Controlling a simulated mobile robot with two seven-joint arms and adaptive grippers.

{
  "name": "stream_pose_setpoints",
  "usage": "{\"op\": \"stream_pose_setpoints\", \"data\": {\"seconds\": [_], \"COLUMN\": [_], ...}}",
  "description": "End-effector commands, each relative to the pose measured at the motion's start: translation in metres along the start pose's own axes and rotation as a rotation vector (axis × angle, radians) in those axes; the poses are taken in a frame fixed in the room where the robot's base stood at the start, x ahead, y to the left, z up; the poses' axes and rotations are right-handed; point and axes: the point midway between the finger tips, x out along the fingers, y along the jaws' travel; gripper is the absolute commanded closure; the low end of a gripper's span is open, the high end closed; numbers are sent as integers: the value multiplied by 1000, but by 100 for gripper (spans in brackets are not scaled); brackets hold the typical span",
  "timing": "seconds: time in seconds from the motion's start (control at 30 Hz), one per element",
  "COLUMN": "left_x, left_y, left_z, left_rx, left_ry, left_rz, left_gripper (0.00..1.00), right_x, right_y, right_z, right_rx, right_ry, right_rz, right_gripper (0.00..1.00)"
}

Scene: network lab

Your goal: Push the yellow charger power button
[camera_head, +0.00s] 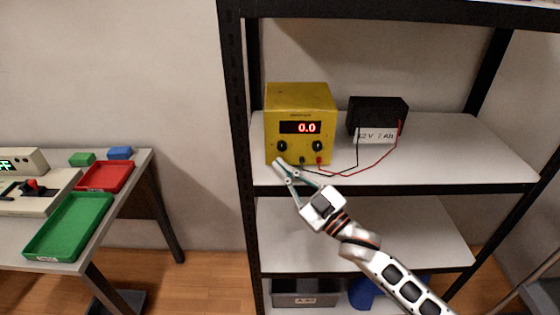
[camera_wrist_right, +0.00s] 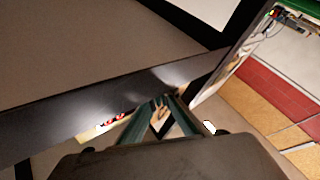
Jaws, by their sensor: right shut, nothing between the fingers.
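The yellow charger (camera_head: 300,97) stands on the upper white shelf in the head view. Its red display (camera_head: 301,128) reads 0.0, with two dark knobs and terminals below. My right gripper (camera_head: 279,163) is shut and empty, its fingertips at the lower left of the charger's front. The fingertips cover that corner, so the power button cannot be made out. I cannot tell whether the fingertips touch the charger. In the right wrist view, the closed fingers (camera_wrist_right: 160,104) point towards a dark band with a small yellowish patch. My left gripper is not in view.
A black battery (camera_head: 378,112) stands right of the charger, joined to it by red and black leads. Dark shelf posts (camera_head: 236,150) frame the rack. A table at left holds a red tray (camera_head: 104,177), a green tray (camera_head: 68,228) and a device.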

Motion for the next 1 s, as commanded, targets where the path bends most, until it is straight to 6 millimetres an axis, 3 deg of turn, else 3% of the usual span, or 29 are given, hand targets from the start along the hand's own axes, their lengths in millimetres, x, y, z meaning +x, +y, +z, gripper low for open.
{"op": "stream_pose_setpoints", "data": {"seconds": [0.63,1.0], "left_x": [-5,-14], "left_y": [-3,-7], "left_z": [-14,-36], "left_rx": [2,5], "left_ry": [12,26], "left_rz": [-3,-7], "left_gripper": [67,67], "right_x": [-11,-33], "right_y": [-8,-24], "right_z": [-9,-26], "right_rx": [1,1], "right_ry": [0,0], "right_rz": [0,1], "right_gripper": [100,100]}}
